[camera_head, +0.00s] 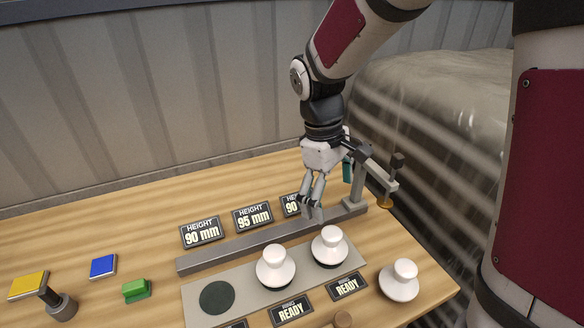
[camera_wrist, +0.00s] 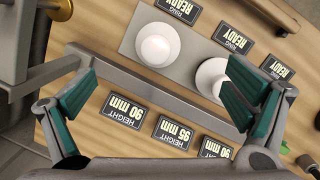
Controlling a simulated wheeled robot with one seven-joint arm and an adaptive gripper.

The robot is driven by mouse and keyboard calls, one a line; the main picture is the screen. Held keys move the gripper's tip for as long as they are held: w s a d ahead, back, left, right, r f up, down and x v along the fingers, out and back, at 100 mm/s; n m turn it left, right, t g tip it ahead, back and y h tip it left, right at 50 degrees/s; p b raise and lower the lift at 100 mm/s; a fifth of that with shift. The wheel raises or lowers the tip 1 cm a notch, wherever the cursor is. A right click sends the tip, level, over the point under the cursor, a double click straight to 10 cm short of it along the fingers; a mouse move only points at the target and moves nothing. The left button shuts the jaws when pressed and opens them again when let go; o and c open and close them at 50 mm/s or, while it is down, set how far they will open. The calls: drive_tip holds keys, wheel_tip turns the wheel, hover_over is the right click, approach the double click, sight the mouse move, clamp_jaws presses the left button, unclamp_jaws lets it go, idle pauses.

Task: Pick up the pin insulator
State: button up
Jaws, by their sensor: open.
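Three white, knob-topped insulators show in the head view. One (camera_head: 276,266) stands in the middle of a grey plate and one (camera_head: 330,246) at the plate's right part. The third (camera_head: 401,280) stands on the bare table to the right. I cannot tell which is the pin insulator. My gripper (camera_head: 312,210) is above and behind the plate, pointing down. In the wrist view my gripper (camera_wrist: 160,75) is open and empty, teal pads wide apart. That view shows one insulator (camera_wrist: 158,45) beyond the fingers and another (camera_wrist: 210,78) partly behind the right finger.
The grey plate (camera_head: 217,318) has a dark round spot (camera_head: 217,297). A raised metal rail (camera_head: 240,248) runs behind it with a gauge post (camera_head: 356,185) at its right end. Height signs (camera_head: 202,232) and READY signs (camera_head: 291,311) flank them. Coloured blocks (camera_head: 136,289) lie left.

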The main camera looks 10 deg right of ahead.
drive_tip(key=n+g, duration=0.1)
hover_over(332, 232)
drive_tip(key=w+a, duration=0.1)
drive_tip(key=a, duration=0.1)
drive_tip(key=shift+h, duration=0.3)
drive_tip(key=f, duration=0.4)
drive_tip(key=shift+w+d+f, duration=0.2)
drive_tip(key=shift+d, duration=0.05)
drive_tip(key=x, duration=0.7)
drive_tip(key=shift+f+p, duration=0.35)
drive_tip(key=shift+p+x, duration=0.55)
drive_tip(key=shift+x, duration=2.5)
drive_tip(key=shift+w+a+f, duration=0.1)
drive_tip(key=shift+w+a, duration=0.05)
drive_tip(key=shift+w, duration=0.05)
drive_tip(key=c, duration=1.7)
drive_tip(key=shift+c, duration=0.5)
